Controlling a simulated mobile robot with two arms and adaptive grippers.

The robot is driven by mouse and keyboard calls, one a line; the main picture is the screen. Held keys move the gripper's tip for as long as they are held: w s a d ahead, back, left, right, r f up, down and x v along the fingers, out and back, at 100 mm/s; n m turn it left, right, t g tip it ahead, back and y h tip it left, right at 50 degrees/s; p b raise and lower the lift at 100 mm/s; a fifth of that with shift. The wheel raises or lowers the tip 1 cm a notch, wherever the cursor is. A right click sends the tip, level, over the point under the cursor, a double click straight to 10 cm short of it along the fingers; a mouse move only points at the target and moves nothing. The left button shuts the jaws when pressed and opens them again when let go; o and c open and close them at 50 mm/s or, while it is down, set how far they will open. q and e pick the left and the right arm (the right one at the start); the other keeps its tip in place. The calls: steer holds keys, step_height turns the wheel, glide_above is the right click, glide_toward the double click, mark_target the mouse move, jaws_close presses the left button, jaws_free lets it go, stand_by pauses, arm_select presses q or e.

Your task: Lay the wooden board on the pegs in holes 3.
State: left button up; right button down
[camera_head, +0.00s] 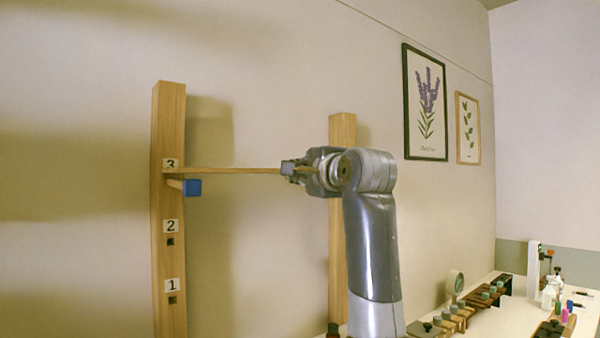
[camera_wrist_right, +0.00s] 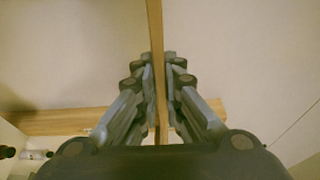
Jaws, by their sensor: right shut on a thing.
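The wooden board (camera_head: 232,170) is seen edge-on in the head view as a thin strip, about level. Its left end is by label 3 on the left post (camera_head: 168,240). A peg with a blue end (camera_head: 193,187) sticks out of that post at hole 3, just below the board; I cannot tell if they touch. My right gripper (camera_head: 290,169) is shut on the board's right part, and in the wrist view the board (camera_wrist_right: 155,50) runs between the fingers (camera_wrist_right: 159,75). The right post (camera_head: 342,128) is partly behind my arm, so its hole 3 and any peg are hidden. My left gripper is not seen.
Holes 2 (camera_head: 170,242) and 1 (camera_head: 172,300) of the left post look empty. A white table (camera_head: 515,318) at the lower right carries small bottles and wooden racks. Two framed plant pictures (camera_head: 425,104) hang on the wall. The space between the posts below the board is clear.

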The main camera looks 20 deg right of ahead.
steer(key=shift+f+b, duration=0.35)
steer(key=shift+f, duration=0.1)
steer(key=c, duration=1.6)
jaws_free()
steer(key=shift+c, duration=0.2)
steer(key=shift+s, duration=0.1)
